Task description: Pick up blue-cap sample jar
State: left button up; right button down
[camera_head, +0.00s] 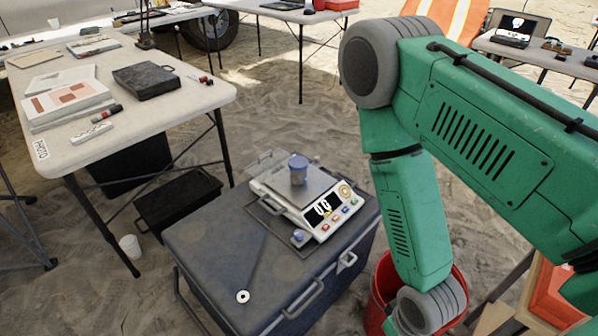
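The blue-cap sample jar (298,170) stands upright on the metal pan of a white digital scale (304,205). The jar has a blue lid and a greyish body. The scale's display reads like zeros. The scale sits on top of a dark blue-grey cooler box (215,262). My green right arm comes in from the right and bends down over a red bucket, to the right of the cooler. Its gripper is out of the frame below. My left gripper does not show.
A small white ring-shaped item (243,297) lies on the cooler's front. A red bucket (460,290) stands right of the cooler. A white folding table (190,108) with papers and a black case (146,80) is at the left. A black crate (178,200) and white cup (130,246) are on the sand.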

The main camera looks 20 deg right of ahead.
aim_at(298, 178)
jog(key=i+z, duration=0.1)
jog(key=z, duration=1.45)
jog(key=i+z, duration=0.1)
jog(key=z, duration=0.15)
jog(key=i+j+z, duration=0.25)
jog(key=k+l, duration=0.1)
